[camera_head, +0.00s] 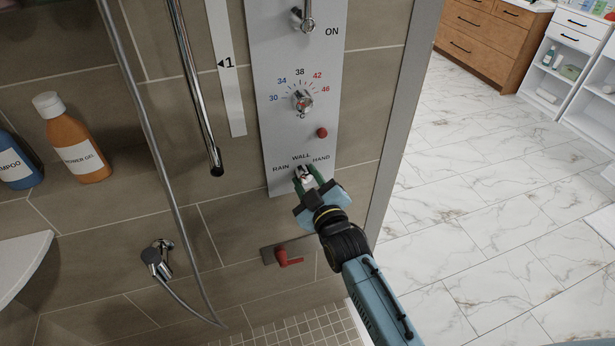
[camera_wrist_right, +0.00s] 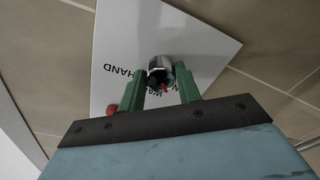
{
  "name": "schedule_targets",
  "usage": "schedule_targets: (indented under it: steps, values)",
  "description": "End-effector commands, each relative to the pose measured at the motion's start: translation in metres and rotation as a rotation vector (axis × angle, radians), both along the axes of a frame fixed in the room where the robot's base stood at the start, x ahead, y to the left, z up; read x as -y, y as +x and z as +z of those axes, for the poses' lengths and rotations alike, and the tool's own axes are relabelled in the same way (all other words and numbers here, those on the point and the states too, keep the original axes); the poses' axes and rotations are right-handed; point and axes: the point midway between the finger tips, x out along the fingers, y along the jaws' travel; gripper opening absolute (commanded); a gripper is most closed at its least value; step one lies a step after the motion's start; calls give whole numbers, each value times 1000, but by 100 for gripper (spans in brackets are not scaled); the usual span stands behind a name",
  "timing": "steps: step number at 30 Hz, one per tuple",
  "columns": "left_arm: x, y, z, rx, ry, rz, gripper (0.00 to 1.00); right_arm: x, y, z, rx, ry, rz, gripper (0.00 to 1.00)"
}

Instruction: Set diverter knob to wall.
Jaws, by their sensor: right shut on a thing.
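The diverter knob (camera_head: 300,171) is a small chrome knob low on the grey shower panel (camera_head: 282,135), below the word WALL, with RAIN to its left and HAND to its right. My right gripper (camera_head: 308,178) has its green fingers on either side of the knob and is shut on it. In the right wrist view the chrome knob (camera_wrist_right: 160,66) sits between the fingertips of the right gripper (camera_wrist_right: 162,80). A small red mark shows on it near partly hidden lettering; I cannot tell exactly which label it points at. My left gripper is not in view.
A temperature knob (camera_head: 302,100) and a red button (camera_head: 321,132) are above on the panel. A red lever (camera_head: 288,258) is on the wall below. A hose (camera_head: 146,120) hangs at left, near a shower gel bottle (camera_head: 74,140). Open marble floor (camera_head: 480,200) lies right.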

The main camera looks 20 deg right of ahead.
Motion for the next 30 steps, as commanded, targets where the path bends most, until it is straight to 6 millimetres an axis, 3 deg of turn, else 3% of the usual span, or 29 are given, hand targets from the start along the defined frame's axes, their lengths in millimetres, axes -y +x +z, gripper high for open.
schedule_targets:
  steps: [18, 30]
  values:
    - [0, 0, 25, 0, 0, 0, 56, -1, 0, 0, -21, 561, 0, 11]
    - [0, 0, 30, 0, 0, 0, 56, -1, 0, -1, -28, 773, 1, 11]
